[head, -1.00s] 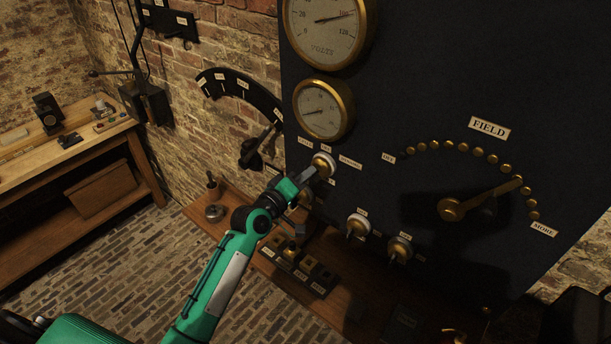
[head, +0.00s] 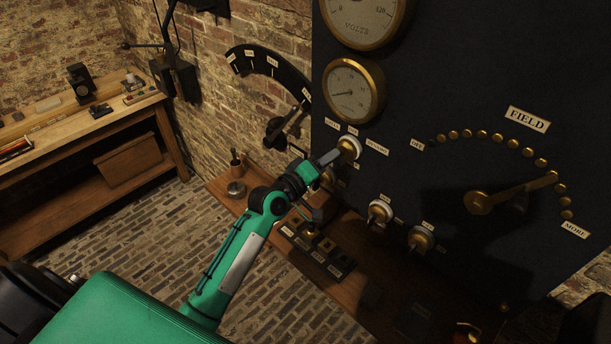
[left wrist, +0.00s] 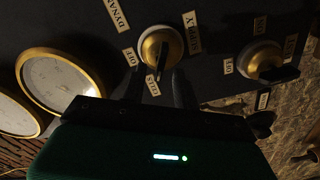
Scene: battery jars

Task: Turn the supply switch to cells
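The supply switch (head: 350,147) is a round brass knob with a pale rim on the dark panel. In the left wrist view its brass cap (left wrist: 160,47) and dark lever show, with DYNAMO, OFF and CELLS labels around it. The lever points down toward the CELLS label (left wrist: 153,87). My left gripper (head: 332,157) is just in front of the switch. My right gripper is not in view.
Two similar switches (head: 380,212) (head: 421,240) sit lower on the panel. A FIELD lever (head: 515,192) is at right, and round gauges (head: 354,91) are above. A wooden shelf (head: 352,299) runs below. A workbench (head: 73,130) stands at left.

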